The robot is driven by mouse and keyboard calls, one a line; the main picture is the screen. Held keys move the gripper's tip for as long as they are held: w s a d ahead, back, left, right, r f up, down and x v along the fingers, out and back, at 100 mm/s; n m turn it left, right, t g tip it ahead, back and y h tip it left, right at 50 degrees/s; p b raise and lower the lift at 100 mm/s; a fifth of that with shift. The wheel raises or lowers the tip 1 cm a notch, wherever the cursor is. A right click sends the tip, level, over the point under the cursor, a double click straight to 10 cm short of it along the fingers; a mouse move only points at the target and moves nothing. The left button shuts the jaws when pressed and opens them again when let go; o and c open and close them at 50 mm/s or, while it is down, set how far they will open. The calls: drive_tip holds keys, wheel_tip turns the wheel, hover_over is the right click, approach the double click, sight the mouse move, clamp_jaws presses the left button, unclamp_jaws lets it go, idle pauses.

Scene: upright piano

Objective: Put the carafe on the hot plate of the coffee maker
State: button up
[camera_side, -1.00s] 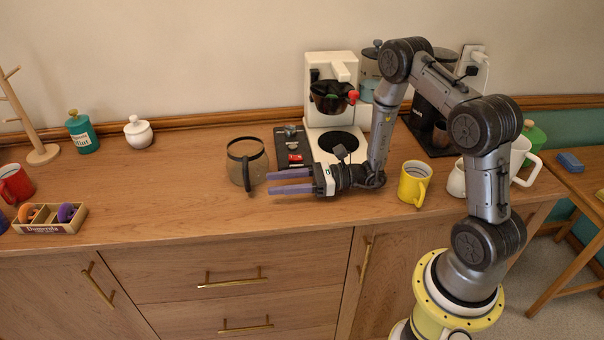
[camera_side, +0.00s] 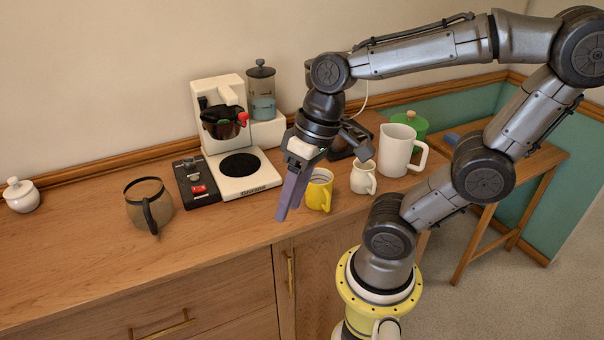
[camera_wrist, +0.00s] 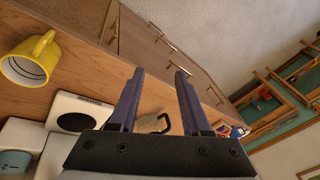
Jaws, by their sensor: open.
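The carafe (camera_side: 162,204) stands upright on the counter, left of the coffee maker, its dark handle toward the front. In the wrist view the carafe (camera_wrist: 148,127) shows small, partly hidden beyond my fingers. The coffee maker (camera_side: 262,182) is white, with a bare round black hot plate (camera_side: 240,165) on its base. The hot plate also shows in the wrist view (camera_wrist: 76,122). My gripper (camera_side: 282,217) is open and empty, pointing down in front of the coffee maker, right of the carafe and apart from it.
A black box with a red switch (camera_side: 197,186) sits between carafe and coffee maker. The dark filter basket (camera_side: 224,123) overhangs the hot plate. A yellow mug (camera_side: 319,190), a small cream jug (camera_side: 363,178) and a white pitcher (camera_side: 397,150) stand right. The counter before the carafe is clear.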

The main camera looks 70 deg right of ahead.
drive_tip(key=d+r+n+t+h, duration=0.1)
drive_tip(key=d+r+t+h, duration=0.1)
drive_tip(key=d, duration=0.1)
drive_tip(key=shift+s+r+n, duration=0.1)
drive_tip(key=shift+s+n, duration=0.2)
drive_tip(key=shift+n, duration=0.1)
drive_tip(key=shift+o, duration=0.4)
drive_tip(key=shift+d+r+t, duration=0.3)
drive_tip(key=shift+d+t, duration=0.05)
drive_tip(key=shift+t, duration=0.05)
